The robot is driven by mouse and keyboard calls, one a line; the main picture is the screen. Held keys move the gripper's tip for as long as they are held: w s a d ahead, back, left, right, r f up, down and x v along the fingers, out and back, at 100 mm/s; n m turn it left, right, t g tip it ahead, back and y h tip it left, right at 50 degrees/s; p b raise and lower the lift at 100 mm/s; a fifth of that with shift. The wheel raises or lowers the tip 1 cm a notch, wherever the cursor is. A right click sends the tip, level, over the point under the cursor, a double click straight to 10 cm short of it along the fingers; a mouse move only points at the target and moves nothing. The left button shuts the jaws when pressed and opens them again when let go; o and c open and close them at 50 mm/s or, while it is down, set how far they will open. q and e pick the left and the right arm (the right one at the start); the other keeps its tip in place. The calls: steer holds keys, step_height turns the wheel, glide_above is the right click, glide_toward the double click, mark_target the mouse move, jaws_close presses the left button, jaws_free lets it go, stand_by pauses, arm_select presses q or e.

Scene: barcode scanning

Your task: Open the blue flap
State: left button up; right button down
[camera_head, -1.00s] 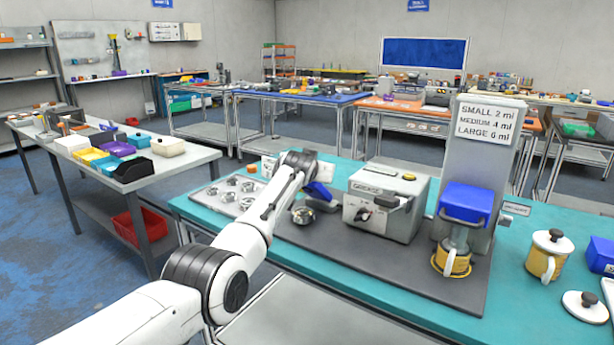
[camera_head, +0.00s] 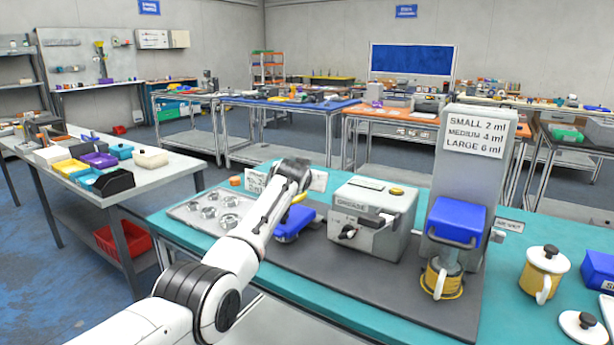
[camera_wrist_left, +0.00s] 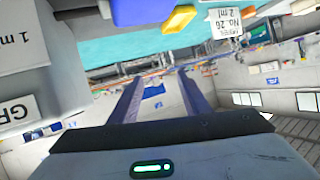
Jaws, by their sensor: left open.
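A blue flap (camera_head: 288,226) sits low on a small stand on the dark mat, left of the grey GREASE box, with a yellow piece (camera_head: 299,198) above it. The blue part (camera_wrist_left: 142,10) and the yellow piece (camera_wrist_left: 175,22) also show at the top of the wrist view. My left gripper (camera_wrist_left: 160,80) is open with nothing between its fingers. In the head view my wrist is just behind and above the flap, and the fingers are hidden. A second blue cover (camera_head: 457,217) is on the tall grey dispenser. My right gripper is not in view.
The GREASE box (camera_head: 371,219) stands close to the right of the flap. A tray of metal parts (camera_head: 207,212) lies to its left. A yellow mug (camera_head: 544,271) stands at the right of the teal table (camera_head: 506,305).

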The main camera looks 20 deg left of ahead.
arm_select(q)
steer(key=shift+v, duration=1.05)
steer(key=v, duration=0.8)
